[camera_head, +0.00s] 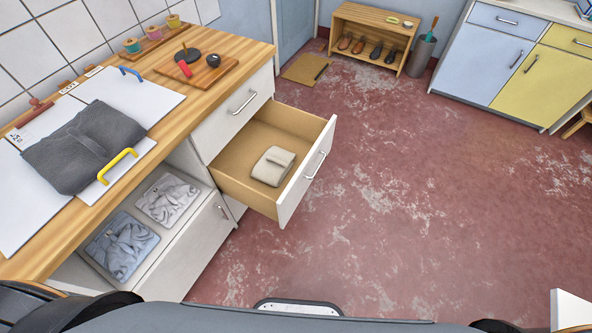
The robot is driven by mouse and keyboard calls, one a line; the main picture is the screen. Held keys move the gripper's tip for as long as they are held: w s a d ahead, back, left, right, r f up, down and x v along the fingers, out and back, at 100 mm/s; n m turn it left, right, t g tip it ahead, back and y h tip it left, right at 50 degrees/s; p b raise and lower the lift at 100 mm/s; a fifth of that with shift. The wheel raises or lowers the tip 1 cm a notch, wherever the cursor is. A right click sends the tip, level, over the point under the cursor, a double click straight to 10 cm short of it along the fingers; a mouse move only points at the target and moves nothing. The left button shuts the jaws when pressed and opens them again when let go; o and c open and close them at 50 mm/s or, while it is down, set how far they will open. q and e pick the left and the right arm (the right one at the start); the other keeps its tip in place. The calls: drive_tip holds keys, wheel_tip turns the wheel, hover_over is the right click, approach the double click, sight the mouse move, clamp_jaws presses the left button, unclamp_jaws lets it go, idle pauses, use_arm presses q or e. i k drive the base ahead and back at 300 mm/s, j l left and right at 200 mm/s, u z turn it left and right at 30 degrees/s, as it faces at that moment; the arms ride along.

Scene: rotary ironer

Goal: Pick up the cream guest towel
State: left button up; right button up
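The cream guest towel (270,172) lies folded on the bottom of an open drawer (235,172). A raised strip or band runs across its top. The drawer is pulled out from the counter toward the right, and its front panel (307,172) has a metal bar handle. The towel sits near the front panel, with bare drawer floor behind it. Neither of my grippers shows; only dark parts of my own body show along the bottom edge.
A dark grey cloth (83,147) lies on white boards on the wooden counter (215,75), with yellow (117,166) and blue handles. Folded cloths (122,245) lie in an open compartment below. A shoe rack (368,38) stands at the back. The red floor (400,200) right of the drawer is clear.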

sight(273, 168)
drive_tip(key=i+l+u, duration=0.1)
drive_tip(key=u, duration=0.4)
drive_tip(key=l+u, duration=0.2)
drive_tip(key=u, duration=0.3)
drive_tip(key=l+u, duration=0.15)
drive_tip(key=u, duration=0.35)
drive_tip(key=l+u, duration=0.15)
drive_tip(key=l, duration=0.35)
drive_tip(key=l+u, duration=0.15)
drive_tip(key=l, duration=0.3)
drive_tip(key=k+l+u, duration=0.15)
drive_tip(key=l, duration=0.35)
drive_tip(key=k+l+u, duration=0.15)
drive_tip(key=l, duration=0.3)
drive_tip(key=i, duration=0.05)
